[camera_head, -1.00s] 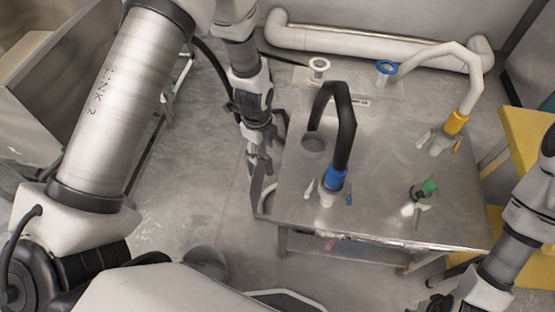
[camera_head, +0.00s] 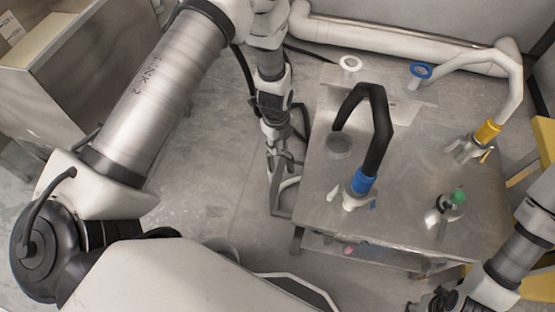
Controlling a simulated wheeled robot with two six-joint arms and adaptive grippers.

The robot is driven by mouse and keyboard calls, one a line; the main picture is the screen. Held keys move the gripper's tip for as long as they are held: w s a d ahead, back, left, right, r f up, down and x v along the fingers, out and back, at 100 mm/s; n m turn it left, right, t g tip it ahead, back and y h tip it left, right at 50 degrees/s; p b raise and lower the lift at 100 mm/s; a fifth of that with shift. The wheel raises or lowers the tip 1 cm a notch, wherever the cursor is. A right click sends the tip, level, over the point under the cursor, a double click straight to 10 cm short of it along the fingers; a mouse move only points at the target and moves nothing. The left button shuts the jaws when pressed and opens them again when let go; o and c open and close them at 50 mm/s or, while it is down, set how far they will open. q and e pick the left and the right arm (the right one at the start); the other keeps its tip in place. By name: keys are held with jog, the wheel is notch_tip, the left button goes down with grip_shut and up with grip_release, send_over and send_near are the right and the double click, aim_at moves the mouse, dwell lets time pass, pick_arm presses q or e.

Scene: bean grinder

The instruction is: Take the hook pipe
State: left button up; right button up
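Two hook pipes stand on the metal table (camera_head: 410,215). A black hook pipe (camera_head: 383,130) with a blue collar rises from a white fitting near the table's left front. A white hook pipe (camera_head: 513,85) with a yellow collar stands at the right back, its bent end reaching towards a blue ring (camera_head: 420,71). My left gripper (camera_head: 279,200) points down beside the table's left edge, apart from both pipes. Its finger gap is unclear. My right gripper (camera_head: 436,302) is at the bottom edge, partly cut off, right of the table front; its fingers are unclear.
A white ring (camera_head: 349,64) is at the table's back left. A green-topped fitting (camera_head: 457,197) stands at the front right. A large pale pipe (camera_head: 380,38) runs along the wall. A yellow surface (camera_head: 545,135) is at the right. Floor left of the table is clear.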

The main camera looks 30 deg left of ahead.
pick_arm(q)
grip_shut()
